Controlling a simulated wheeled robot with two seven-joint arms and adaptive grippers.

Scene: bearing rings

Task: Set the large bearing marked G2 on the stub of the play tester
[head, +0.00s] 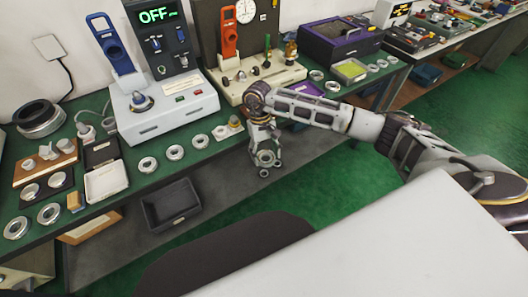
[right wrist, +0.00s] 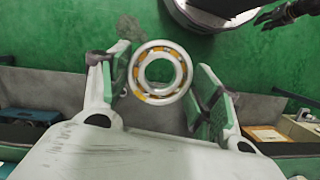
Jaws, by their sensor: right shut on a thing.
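My right gripper (head: 265,150) is shut on a bearing ring (head: 266,158), held in the air off the table's front edge. In the right wrist view the ring (right wrist: 160,72) is between the green-padded fingers, its face to the camera, with orange bits between its races. No G2 mark is legible. A cream fixture (head: 262,82) with a dial gauge and small posts, which looks like the play tester, stands behind the gripper. My left gripper is outside the head view; a dark jointed shape (right wrist: 285,12) in the right wrist view may be it, its jaws unclear.
A white tester (head: 165,113) with an OFF display stands left of the fixture. Several rings (head: 175,152) lie along the green table's front. A dark bin (head: 171,204) sits below the edge. A purple-edged crate (head: 340,42) stands to the right. Open floor lies in front.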

